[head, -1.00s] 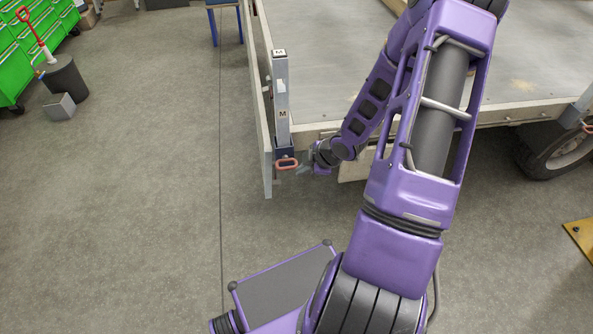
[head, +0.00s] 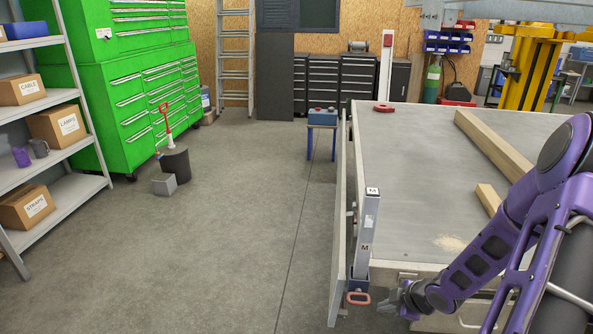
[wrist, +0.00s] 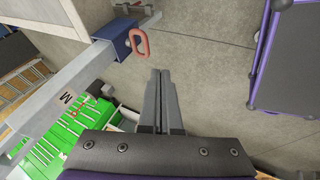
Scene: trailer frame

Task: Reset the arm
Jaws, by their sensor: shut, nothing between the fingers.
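My purple arm reaches in from the right of the head view. My gripper (head: 392,300) is at the trailer's near corner, just right of a red loop handle (head: 358,298). In the wrist view, my gripper's two grey fingers (wrist: 160,75) lie together, shut with nothing between them. The red handle (wrist: 141,43) shows beyond and left of the fingertips, apart from them. It sits at the dark blue foot of a grey post (head: 367,225) marked "M", which also runs across the wrist view's left side (wrist: 85,83).
The trailer bed (head: 400,170) carries wooden beams (head: 492,140) and a red ring-like item (head: 384,108). An upright side board (head: 338,240) stands at its left edge. Shelving (head: 75,195) and green cabinets (head: 130,90) are at left.

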